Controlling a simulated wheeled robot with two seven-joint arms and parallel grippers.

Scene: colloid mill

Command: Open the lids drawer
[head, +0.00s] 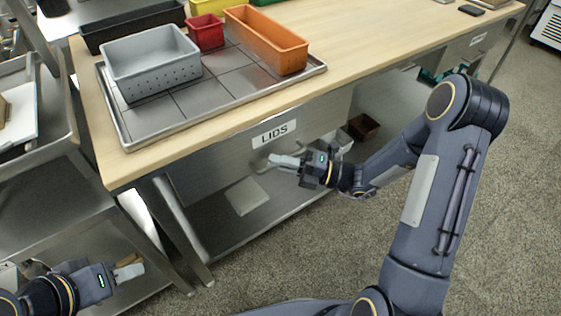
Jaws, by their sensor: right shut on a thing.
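The lids drawer (222,149) is a grey metal front under the near edge of the wooden workbench, with a white "LIDS" label (274,133). The front looks about flush under the benchtop, and no inside of the drawer shows. My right gripper (278,160) is at the front just below the label, shut on the drawer's handle. Its fingers mostly hide the handle. My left gripper (130,271) is low at the bottom left, away from the drawer, beside a metal shelf. Its fingertips are too small to judge.
On the benchtop (345,55), a metal tray (133,137) holds a grey perforated bin (150,62), a red bin (206,33) and an orange bin (266,40). A brown bin (363,127) stands on the shelf below. The floor (300,245) in front is clear.

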